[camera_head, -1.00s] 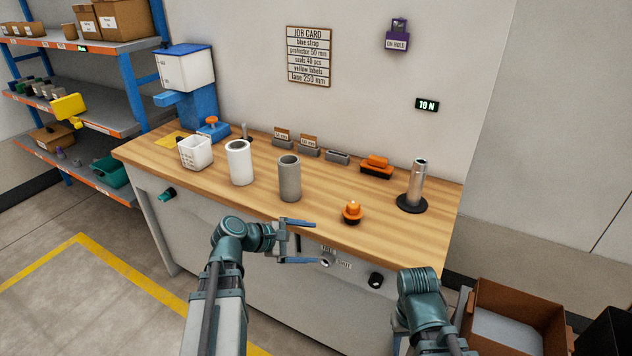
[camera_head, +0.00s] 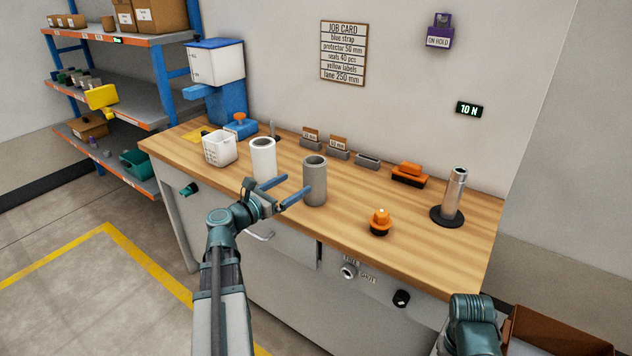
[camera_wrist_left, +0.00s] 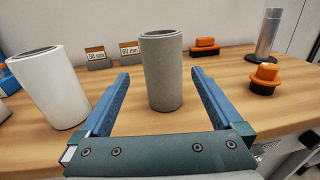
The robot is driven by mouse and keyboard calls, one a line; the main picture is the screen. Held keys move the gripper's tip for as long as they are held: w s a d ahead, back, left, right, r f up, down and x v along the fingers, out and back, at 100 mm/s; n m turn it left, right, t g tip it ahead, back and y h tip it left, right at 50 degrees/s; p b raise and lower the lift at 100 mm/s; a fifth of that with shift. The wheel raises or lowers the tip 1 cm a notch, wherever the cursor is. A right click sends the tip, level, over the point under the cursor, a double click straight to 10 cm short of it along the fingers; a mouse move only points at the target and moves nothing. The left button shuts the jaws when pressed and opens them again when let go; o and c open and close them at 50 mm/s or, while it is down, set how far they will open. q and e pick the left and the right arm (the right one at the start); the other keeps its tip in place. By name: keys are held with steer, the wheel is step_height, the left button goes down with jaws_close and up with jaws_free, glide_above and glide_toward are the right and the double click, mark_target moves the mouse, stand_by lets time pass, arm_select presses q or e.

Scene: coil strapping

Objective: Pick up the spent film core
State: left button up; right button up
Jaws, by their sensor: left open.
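A grey hollow tube, which looks like the spent film core (camera_head: 315,183), stands upright on the wooden bench. A white hollow tube (camera_head: 263,161) stands upright to its left. My left gripper (camera_head: 299,182) is open and empty over the bench's front edge, its fingers pointing at the grey tube. In the left wrist view the grey tube (camera_wrist_left: 162,75) shows upright in line with the gap between the two blue fingers (camera_wrist_left: 161,80); I cannot tell whether it is between them or just beyond. My right arm shows at the bottom right, its gripper out of view.
The wooden bench (camera_head: 400,232) also bears a white basket (camera_head: 219,148), an orange-topped button (camera_head: 380,222), an orange-and-black tool (camera_head: 408,174) and a metal post on a black base (camera_head: 454,196). Small grey bins stand behind the tubes. A cardboard box (camera_head: 550,335) is at lower right.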

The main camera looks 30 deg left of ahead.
mark_target(308, 176)
arm_select(q)
steer(key=shift+x, duration=4.75)
steer(key=shift+s+d+r, duration=0.1)
steer(key=shift+d, duration=0.05)
steer(key=c, duration=1.1)
